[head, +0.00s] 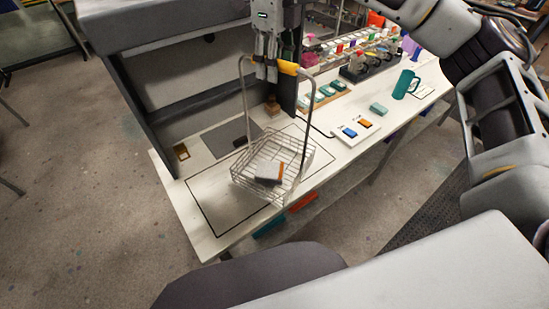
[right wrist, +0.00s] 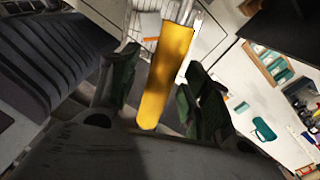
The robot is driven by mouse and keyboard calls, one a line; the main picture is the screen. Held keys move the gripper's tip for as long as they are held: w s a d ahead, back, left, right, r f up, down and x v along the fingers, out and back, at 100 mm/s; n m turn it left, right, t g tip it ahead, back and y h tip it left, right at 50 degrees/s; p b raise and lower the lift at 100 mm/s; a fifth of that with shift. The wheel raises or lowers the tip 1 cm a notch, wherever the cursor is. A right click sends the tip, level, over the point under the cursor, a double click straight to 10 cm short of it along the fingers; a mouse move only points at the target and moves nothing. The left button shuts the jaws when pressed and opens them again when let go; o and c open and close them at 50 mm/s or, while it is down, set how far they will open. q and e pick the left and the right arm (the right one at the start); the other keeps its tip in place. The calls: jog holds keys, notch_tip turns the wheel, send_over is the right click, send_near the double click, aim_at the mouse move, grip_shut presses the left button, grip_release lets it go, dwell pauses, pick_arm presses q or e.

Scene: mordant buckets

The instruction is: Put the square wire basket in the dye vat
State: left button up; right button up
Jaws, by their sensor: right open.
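The square wire basket (head: 240,184) stands on the white table inside a black outlined rectangle. Its tall wire handle has a yellow-orange grip (head: 288,68) on top, which also shows in the right wrist view (right wrist: 165,75). A dark block with an orange top (head: 268,181) shows within the basket. My right gripper (head: 266,73) is at the grip, its fingers open on either side of it; the right wrist view shows the fingers (right wrist: 155,85) apart with the grip between them. I cannot pick out a dye vat. My left gripper is not in view.
The table (head: 215,205) has a grey cabinet (head: 150,90) at its back left. To the right are a white tray with blue and orange blocks (head: 355,131), a teal block (head: 378,109) and a teal mug (head: 405,84). Bottles and racks stand behind.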

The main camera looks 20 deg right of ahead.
grip_shut()
dwell(0.3)
